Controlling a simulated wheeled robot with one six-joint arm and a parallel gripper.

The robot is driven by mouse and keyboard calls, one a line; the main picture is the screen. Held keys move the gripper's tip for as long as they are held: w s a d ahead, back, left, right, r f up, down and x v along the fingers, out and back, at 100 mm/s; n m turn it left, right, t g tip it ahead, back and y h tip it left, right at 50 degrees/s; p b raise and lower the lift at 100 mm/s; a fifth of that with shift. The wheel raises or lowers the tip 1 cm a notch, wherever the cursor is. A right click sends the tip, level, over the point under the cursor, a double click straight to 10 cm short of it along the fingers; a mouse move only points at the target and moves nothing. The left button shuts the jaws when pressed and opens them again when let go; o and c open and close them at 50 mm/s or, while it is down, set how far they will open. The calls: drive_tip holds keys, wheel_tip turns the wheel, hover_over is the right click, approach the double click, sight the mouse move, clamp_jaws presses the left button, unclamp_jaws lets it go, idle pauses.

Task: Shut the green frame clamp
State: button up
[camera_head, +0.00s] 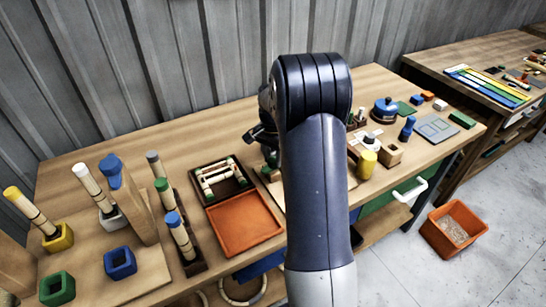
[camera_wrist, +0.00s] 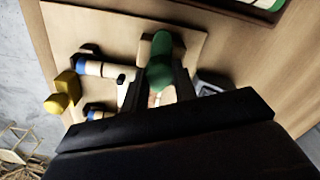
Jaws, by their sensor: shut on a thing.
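The green frame clamp (camera_wrist: 160,58) shows in the wrist view as a rounded green part over a pale wooden board (camera_wrist: 112,27). My gripper (camera_wrist: 162,80) is around it, with one dark finger on each side, and is shut on it. Its lower end and base are partly hidden by the fingers, so I cannot tell whether the clamp is fully closed. Pale rods with blue bands (camera_wrist: 100,69) lie on the board to the left of the clamp. In the head view my arm hides the clamp and most of my gripper.
A yellow piece (camera_wrist: 66,88) is left of the rods, and a grey block (camera_wrist: 208,84) is close right of my gripper.

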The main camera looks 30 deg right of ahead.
sight(273, 159)
drive_tip(key=shift+m, duration=0.7)
drive_tip(key=o, duration=1)
wheel_tip(273, 159, up, 11)
drive_tip(key=shift+b, duration=0.45)
drive_tip(key=shift+f, duration=0.1)
wheel_tip(273, 159, down, 11)
drive_tip(key=shift+r+p, duration=0.15)
drive_tip(key=shift+p, duration=0.3)
drive_tip(key=shift+n, duration=0.3)
